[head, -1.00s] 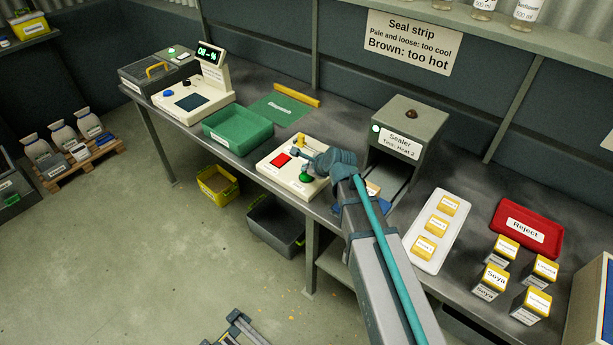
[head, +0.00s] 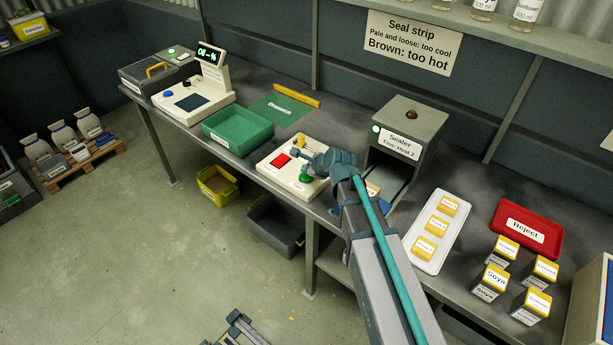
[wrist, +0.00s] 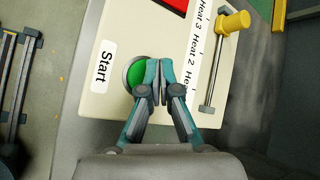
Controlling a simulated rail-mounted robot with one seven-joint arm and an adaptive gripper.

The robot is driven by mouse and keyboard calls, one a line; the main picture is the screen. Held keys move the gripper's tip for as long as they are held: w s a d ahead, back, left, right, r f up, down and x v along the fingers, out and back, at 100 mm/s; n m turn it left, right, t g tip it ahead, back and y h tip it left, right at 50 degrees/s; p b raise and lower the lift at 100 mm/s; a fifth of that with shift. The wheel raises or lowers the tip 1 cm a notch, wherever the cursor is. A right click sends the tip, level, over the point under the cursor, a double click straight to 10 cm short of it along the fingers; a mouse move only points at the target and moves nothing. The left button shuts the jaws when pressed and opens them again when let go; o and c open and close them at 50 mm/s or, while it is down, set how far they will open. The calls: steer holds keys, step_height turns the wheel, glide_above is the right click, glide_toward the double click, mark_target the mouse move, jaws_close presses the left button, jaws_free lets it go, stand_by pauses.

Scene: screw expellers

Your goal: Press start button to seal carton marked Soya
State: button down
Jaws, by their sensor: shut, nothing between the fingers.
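The green start button (wrist: 136,76) sits beside the "Start" label on a cream control panel (wrist: 115,30). In the head view the green button (head: 306,178) shows below my gripper (head: 302,156). My gripper (wrist: 160,64) is shut and empty, its fingertips over the button's right side in the wrist view. I cannot tell whether they touch it. The sealer (head: 405,140) stands right of the panel with a lit green lamp. A carton marked Soya (head: 494,281) stands on the bench at the right. A small labelled item (head: 372,189) by the sealer opening is mostly hidden by my arm.
The panel also has a red button (head: 281,160) and a yellow-knobbed heat lever (wrist: 236,22). A white tray (head: 437,229) with yellow-topped pieces, other cartons and a red Reject tray (head: 526,228) lie right. A green bin (head: 238,130) stands left of the panel.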

mark_target(307, 177)
steer(key=shift+f, duration=0.15)
steer(key=shift+f, duration=0.25)
steer(key=shift+f+b, duration=0.35)
steer(key=shift+f, duration=0.15)
stand_by(1.0)
steer(key=shift+r, duration=0.1)
steer(key=shift+r+p, duration=0.75)
steer(key=shift+r, duration=0.05)
steer(key=shift+r+p, duration=1.85)
steer(key=shift+r, duration=0.7)
